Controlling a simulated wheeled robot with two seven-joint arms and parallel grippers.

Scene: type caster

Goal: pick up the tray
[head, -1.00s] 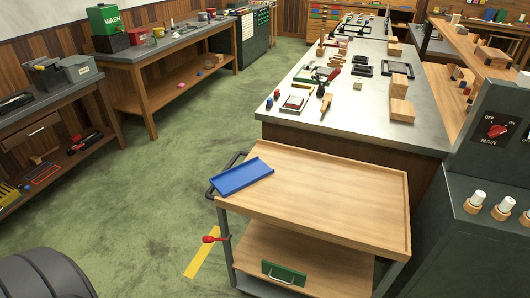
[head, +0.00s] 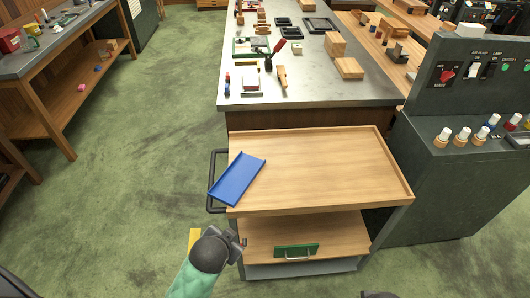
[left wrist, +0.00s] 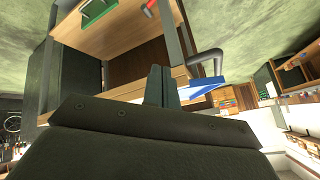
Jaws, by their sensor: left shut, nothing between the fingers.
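The blue tray (head: 238,178) lies flat at the left end of the wooden cart top (head: 325,165), its left corner reaching the cart's edge by the handle. It also shows in the left wrist view (left wrist: 204,88), partly hidden behind my fingers. My left gripper (head: 241,240) is in front of the cart's near left corner, nearer to me than the tray and apart from it. Its fingers (left wrist: 162,86) are together and empty in the left wrist view. I do not see my right gripper; only a dark piece shows at the head view's bottom edge.
The cart has a black side handle (head: 213,180) and a lower shelf (head: 345,237) with a green handled piece (head: 296,251). A cluttered workbench (head: 310,85) stands behind it, and a dark control cabinet (head: 435,180) to the right. Green floor is free on the left.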

